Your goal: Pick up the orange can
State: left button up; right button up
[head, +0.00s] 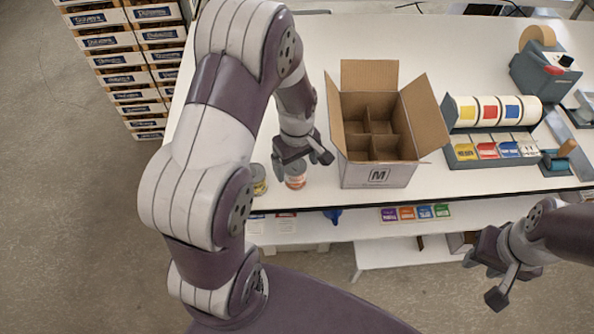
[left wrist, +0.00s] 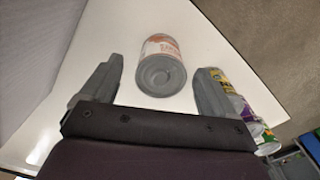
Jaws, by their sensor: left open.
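The orange can (head: 296,181) stands on the white table near its front edge, left of the cardboard box. It has a pale label with orange on it, and its top is partly hidden by my left gripper in the head view. In the left wrist view the orange can (left wrist: 162,66) shows between the two fingers, ahead of them and not touching either. My left gripper (head: 302,160) is open and empty, just above the can; its fingers also show in the left wrist view (left wrist: 155,88). My right gripper (head: 490,277) is empty at the lower right, off the table's front edge.
A yellow-labelled can (head: 259,180) stands just left of the orange can; it shows beside a finger in the left wrist view (left wrist: 221,80), with more cans near it. An open divided cardboard box (head: 380,172) stands to the right. Label rolls and a tape dispenser (head: 545,70) are farther right.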

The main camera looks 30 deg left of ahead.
aim_at(295, 166)
pick_arm(q)
jog(key=f, duration=0.3)
jog(key=shift+s+a, duration=0.1)
jog(key=shift+a, duration=0.2)
jog(key=shift+w+d+f, duration=0.1)
jog(key=shift+w+f, duration=0.1)
jog(key=shift+f, duration=0.2)
jog(key=shift+d, duration=0.1)
jog(key=shift+s, duration=0.1)
jog(key=c, duration=1.2)
jog(key=shift+r, duration=0.1)
